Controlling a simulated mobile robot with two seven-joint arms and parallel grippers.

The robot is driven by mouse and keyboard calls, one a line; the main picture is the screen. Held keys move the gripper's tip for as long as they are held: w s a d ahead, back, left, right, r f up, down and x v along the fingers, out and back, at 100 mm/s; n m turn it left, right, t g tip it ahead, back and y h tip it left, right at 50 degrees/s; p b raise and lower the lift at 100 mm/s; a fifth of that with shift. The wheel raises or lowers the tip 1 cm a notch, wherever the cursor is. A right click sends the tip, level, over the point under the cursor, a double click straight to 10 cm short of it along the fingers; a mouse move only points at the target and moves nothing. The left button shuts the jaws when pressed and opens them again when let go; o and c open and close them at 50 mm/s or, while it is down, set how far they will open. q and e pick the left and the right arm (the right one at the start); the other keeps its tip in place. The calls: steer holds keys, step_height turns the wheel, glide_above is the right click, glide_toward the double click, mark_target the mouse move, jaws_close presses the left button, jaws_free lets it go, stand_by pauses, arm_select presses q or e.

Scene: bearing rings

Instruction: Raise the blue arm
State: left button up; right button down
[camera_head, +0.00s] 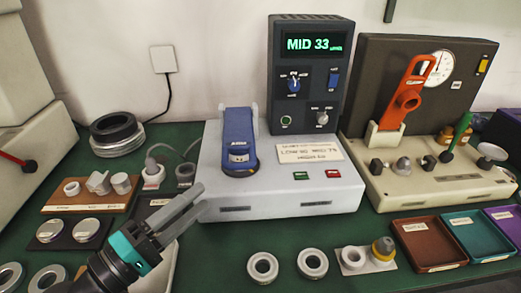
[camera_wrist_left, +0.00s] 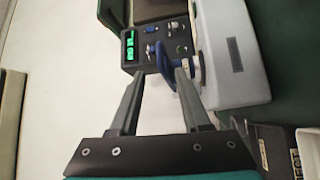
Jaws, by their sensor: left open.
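The blue arm (camera_head: 238,135) sits on the white machine base (camera_head: 290,196), between two pale uprights at its back. It lies down toward the front, and its near end with a pale label is low over the base top. In the left wrist view the blue arm (camera_wrist_left: 164,66) shows beyond and between the fingertips. My left gripper (camera_head: 201,199) is open and empty, in front and to the left of the blue arm, close to the base's front left corner and apart from the arm. My right gripper is not in view.
A dark console (camera_head: 311,75) reading "MID 33" stands behind the base. A second machine with a raised orange arm (camera_head: 404,95) is at right. Bearing rings (camera_head: 263,267) and trays (camera_head: 428,243) lie in front. Small parts on boards (camera_head: 85,191) are at left.

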mark_target(252, 155)
arm_select(q)
steer(key=p+x, duration=0.3)
steer(key=x, duration=1)
steer(key=shift+w+d, duration=0.1)
steer(key=shift+d, duration=0.15)
steer(key=shift+w+d, duration=0.35)
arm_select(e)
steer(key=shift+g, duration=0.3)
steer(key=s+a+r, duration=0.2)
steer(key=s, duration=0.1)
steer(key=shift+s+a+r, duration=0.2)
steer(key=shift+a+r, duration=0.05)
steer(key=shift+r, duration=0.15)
arm_select(q)
steer(key=shift+c, duration=0.4)
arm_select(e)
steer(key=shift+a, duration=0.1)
arm_select(q)
jaws_close()
steer(key=shift+r, duration=0.2)
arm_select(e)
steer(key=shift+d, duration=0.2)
